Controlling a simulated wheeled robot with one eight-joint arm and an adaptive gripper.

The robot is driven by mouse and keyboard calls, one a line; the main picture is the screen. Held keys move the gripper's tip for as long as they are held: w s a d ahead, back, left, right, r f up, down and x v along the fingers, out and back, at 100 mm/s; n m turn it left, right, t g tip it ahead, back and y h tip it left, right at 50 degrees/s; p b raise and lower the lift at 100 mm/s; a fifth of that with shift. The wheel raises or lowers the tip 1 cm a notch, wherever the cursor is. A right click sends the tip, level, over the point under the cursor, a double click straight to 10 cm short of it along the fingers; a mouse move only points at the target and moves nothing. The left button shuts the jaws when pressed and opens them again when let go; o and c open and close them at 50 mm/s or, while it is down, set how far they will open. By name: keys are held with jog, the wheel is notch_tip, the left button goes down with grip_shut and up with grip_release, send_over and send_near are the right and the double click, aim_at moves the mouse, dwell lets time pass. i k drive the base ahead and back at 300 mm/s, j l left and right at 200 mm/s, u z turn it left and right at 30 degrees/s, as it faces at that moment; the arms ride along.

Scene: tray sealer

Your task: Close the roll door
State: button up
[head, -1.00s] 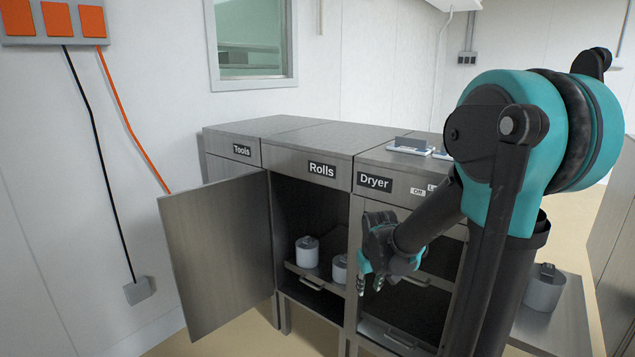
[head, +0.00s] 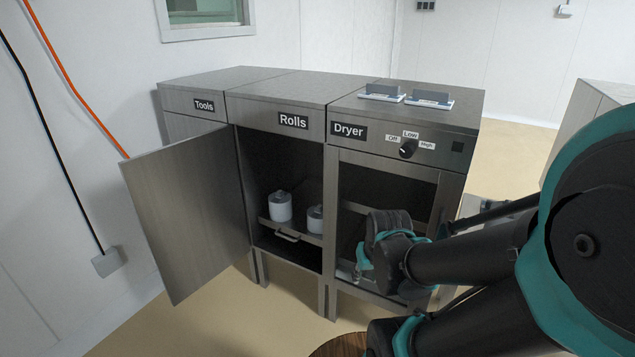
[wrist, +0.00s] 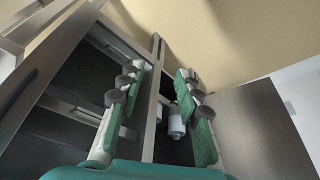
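The roll door (head: 190,208) is a flat grey metal panel. It stands swung wide open on the left side of the Rolls cabinet (head: 292,120) in the head view. It also shows at the right of the wrist view (wrist: 262,125). My gripper (head: 364,262) is in front of the Dryer cabinet, to the right of the Rolls opening and apart from the door. In the wrist view its two green fingers (wrist: 163,95) are spread with nothing held between them. White rolls (head: 280,206) stand on the shelf inside the Rolls cabinet.
The Dryer cabinet (head: 345,132) has a dark glazed front and a knob (head: 407,149). Two small trays (head: 428,100) lie on its top. The Tools cabinet (head: 203,105) is at the left, partly behind the door. A cable box (head: 107,262) is on the left wall.

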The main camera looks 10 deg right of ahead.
aim_at(185, 197)
jog(key=j+z, duration=0.15)
jog(key=j, duration=0.4)
jog(key=i+u, duration=0.1)
jog(key=u, duration=1.8)
